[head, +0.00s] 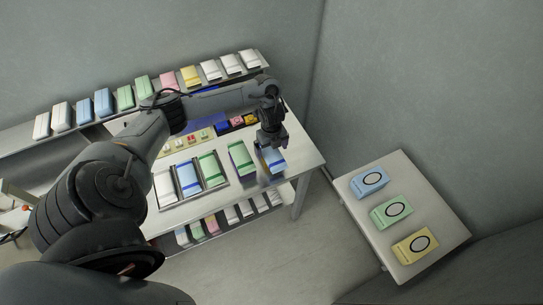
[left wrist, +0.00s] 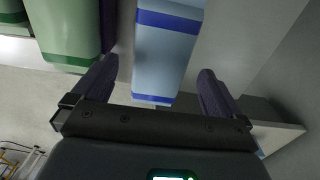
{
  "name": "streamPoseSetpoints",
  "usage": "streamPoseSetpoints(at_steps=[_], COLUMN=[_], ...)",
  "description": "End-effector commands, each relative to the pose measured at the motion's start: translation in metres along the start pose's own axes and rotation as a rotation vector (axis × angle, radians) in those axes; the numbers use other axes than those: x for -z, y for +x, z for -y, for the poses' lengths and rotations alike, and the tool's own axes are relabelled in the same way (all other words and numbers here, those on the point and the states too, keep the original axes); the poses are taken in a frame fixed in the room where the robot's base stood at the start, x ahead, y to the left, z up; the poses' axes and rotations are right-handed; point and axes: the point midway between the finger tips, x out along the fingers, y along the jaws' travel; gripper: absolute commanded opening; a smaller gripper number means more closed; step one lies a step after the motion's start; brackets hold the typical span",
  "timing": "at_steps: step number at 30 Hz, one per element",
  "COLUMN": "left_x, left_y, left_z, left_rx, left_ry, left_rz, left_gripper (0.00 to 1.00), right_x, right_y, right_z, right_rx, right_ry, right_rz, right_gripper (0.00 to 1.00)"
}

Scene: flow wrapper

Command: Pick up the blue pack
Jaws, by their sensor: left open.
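A light blue pack (head: 276,160) with darker blue bands lies at the right end of the worktable, partly hidden by my left gripper (head: 271,138). In the left wrist view the blue pack (left wrist: 166,50) shows between the two open fingers of my left gripper (left wrist: 158,70). The fingers stand apart on either side of it, with gaps visible; I cannot tell the exact height above it. Another blue pack (head: 188,175) lies in a tray on the table. My right gripper is not in view.
A green pack (head: 240,158) lies just left of the blue pack, and also shows in the left wrist view (left wrist: 62,30). A back shelf holds several coloured packs. A side table (head: 424,172) at right bears blue, green and yellow boxes. Floor between the tables is clear.

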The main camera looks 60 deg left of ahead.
Motion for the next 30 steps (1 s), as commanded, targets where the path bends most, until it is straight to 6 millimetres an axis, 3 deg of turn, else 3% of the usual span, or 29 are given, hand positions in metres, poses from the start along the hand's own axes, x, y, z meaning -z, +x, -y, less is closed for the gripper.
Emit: streamPoseSetpoints(at_steps=[6, 14, 27, 30], left_x=[0.000, 0.000, 0.000, 0.000], left_y=[0.021, 0.022, 0.022, 0.022], left_z=[0.000, 0.000, 0.000, 0.000], left_rx=[0.000, 0.000, 0.001, 0.001], left_ry=[0.000, 0.000, 0.000, 0.000], left_rz=[-0.001, 0.000, 0.000, 0.000], left_gripper=[1.00, 1.00, 0.36, 0.33], right_x=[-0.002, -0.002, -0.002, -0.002], right_y=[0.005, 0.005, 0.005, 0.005], right_z=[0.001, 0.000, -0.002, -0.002], right_rx=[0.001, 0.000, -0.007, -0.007], right_ry=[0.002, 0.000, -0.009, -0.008], right_rz=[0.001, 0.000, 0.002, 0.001], right_gripper=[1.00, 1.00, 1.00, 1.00])
